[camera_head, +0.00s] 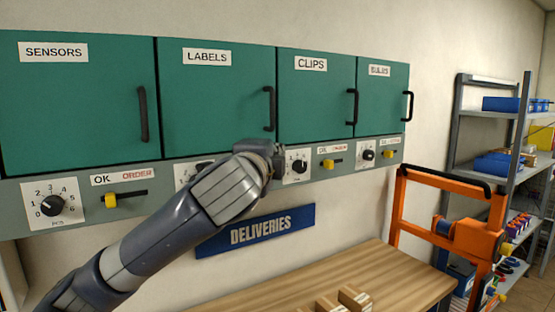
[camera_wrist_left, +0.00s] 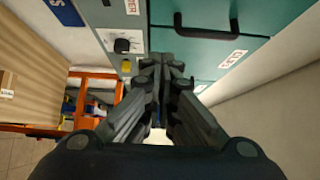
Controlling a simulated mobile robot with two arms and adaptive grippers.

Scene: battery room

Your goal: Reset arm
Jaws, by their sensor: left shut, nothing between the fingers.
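My left arm comes in from the lower left in the head view, and its gripper (camera_head: 276,156) is in front of the control strip under the LABELS and CLIPS cabinets. In the left wrist view the left gripper (camera_wrist_left: 162,66) is shut, with its fingers together and nothing between them. The arm hides part of the strip under the LABELS door (camera_head: 215,95). My right gripper is in neither view.
Green cabinets, all shut, line the wall: SENSORS (camera_head: 75,105), LABELS, CLIPS (camera_head: 315,100) and one more (camera_head: 380,98). An orange frame (camera_head: 465,235) and a grey shelf (camera_head: 490,115) stand right.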

